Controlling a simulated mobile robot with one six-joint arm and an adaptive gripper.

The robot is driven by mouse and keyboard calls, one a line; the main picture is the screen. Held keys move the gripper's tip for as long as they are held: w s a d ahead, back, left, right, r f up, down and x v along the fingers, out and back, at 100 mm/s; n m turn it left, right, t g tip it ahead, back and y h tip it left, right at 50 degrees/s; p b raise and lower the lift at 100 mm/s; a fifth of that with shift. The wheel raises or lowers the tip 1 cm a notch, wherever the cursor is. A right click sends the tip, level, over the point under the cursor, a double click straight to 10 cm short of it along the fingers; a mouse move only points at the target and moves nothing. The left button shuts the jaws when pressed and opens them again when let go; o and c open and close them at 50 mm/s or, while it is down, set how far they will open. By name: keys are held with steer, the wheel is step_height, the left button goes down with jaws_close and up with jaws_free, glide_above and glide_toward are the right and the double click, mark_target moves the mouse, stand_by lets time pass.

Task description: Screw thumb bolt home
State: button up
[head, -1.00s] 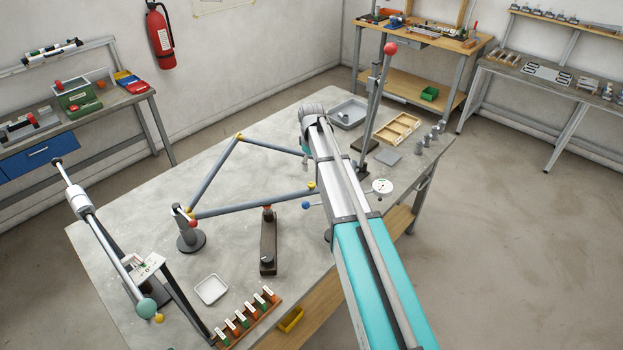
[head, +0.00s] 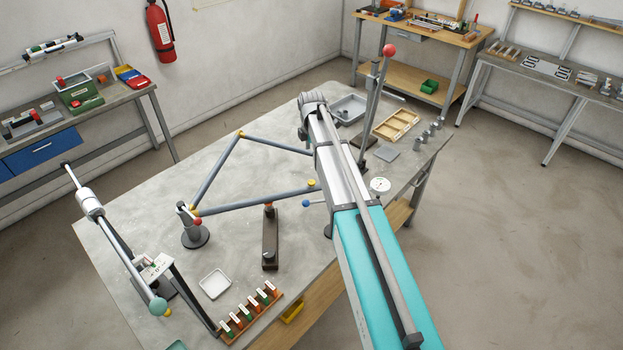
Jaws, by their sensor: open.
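The frame (head: 255,203) of grey-blue tubes forms an open shape on the table, with a yellow knob (head: 240,134) at its far corner and another yellow knob (head: 312,183) at its right end. Its left corner sits at a grey post (head: 195,236) with a red knob (head: 197,221). A blue knob (head: 306,203) shows by the right end, beside my arm. I cannot tell which part is the thumb bolt. My arm reaches over the right part of the table and hides the jig behind it. My gripper does not show.
A rack (head: 252,309) of coloured pieces lies at the near edge. A tall red-topped lever (head: 388,50), a dial gauge (head: 380,185) and a wooden tray (head: 397,125) stand right.

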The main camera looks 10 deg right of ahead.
mark_target(311, 182)
steer(key=shift+f, duration=0.15)
stand_by(0.3)
step_height(311, 182, down, 14)
steer(key=b, duration=1.4)
steer(key=shift+r, duration=0.25)
jaws_close()
